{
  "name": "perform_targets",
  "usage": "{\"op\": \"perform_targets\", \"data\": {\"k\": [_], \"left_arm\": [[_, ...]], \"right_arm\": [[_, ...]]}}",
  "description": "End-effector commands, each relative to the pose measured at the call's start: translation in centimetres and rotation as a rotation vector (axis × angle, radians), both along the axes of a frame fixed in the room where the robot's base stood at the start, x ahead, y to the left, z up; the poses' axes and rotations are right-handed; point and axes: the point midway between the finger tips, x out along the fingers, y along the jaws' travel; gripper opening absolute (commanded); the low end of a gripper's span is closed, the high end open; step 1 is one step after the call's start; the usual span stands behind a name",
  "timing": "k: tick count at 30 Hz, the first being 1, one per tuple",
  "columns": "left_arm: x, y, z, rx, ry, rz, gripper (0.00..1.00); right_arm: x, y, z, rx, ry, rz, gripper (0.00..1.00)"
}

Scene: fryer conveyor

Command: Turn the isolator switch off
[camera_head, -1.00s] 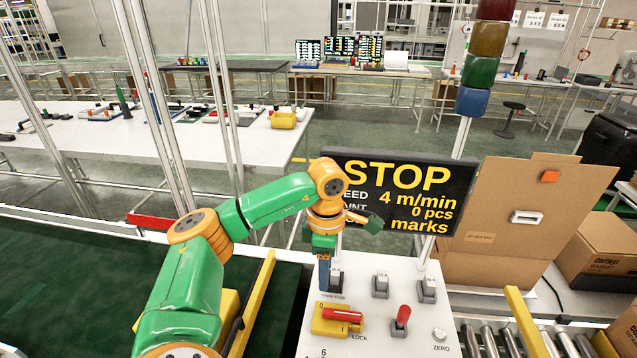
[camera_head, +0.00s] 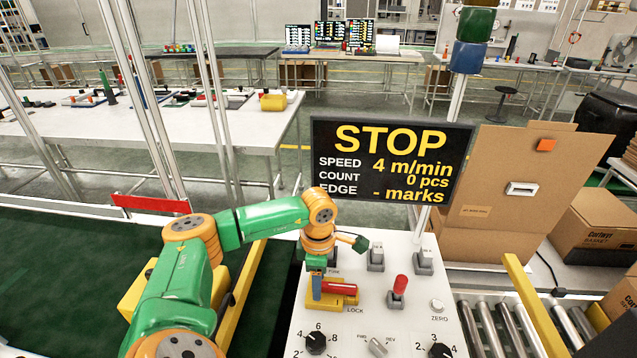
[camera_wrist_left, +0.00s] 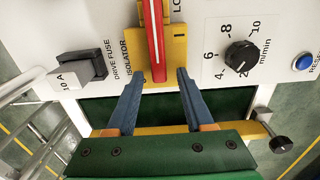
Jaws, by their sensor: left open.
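The isolator switch has a yellow base (camera_head: 346,300) and a red handle (camera_head: 339,287) on the white control panel (camera_head: 420,310). In the head view the handle lies sideways, toward the LOCK label. My left gripper (camera_head: 316,292) is over the switch's left end and hides part of it. In the left wrist view the red handle (camera_wrist_left: 154,40) runs up from the yellow base (camera_wrist_left: 176,52). The two blue fingers (camera_wrist_left: 160,75) are spread, with their tips near either side of the base's near end. Nothing is held. I cannot tell whether the tips touch the base. My right gripper is not in view.
Around the switch are a red-capped toggle (camera_head: 399,288), grey fuse switches (camera_head: 424,262), a black speed knob (camera_head: 316,343) and a ZERO button (camera_head: 437,305). The wrist view shows a drive fuse (camera_wrist_left: 82,70). A STOP display (camera_head: 390,160) stands behind the panel; rollers (camera_head: 480,330) lie right.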

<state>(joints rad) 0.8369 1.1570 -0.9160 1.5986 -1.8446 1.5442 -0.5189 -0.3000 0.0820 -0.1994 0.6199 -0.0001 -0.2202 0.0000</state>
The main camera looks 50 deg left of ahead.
Motion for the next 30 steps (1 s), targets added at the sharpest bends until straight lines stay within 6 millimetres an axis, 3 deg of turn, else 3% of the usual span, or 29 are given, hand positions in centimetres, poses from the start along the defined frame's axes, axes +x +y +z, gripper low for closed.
{"op": "perform_targets", "data": {"k": [4,5,10,22,30], "left_arm": [[0.01,-0.01,-0.03,0.000,0.000,0.000,0.53],[0.01,-0.01,-0.02,0.000,0.000,0.000,0.47],[0.01,-0.01,-0.01,0.000,0.000,0.000,0.01],[-0.03,-0.04,0.00,0.000,0.000,0.035,0.00],[-0.21,-0.26,-0.01,0.000,-0.001,0.203,0.00]], "right_arm": [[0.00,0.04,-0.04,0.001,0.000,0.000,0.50],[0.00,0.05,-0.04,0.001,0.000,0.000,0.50],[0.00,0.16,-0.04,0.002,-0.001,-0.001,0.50],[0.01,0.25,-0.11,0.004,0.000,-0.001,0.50],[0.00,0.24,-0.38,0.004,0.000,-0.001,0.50]]}}
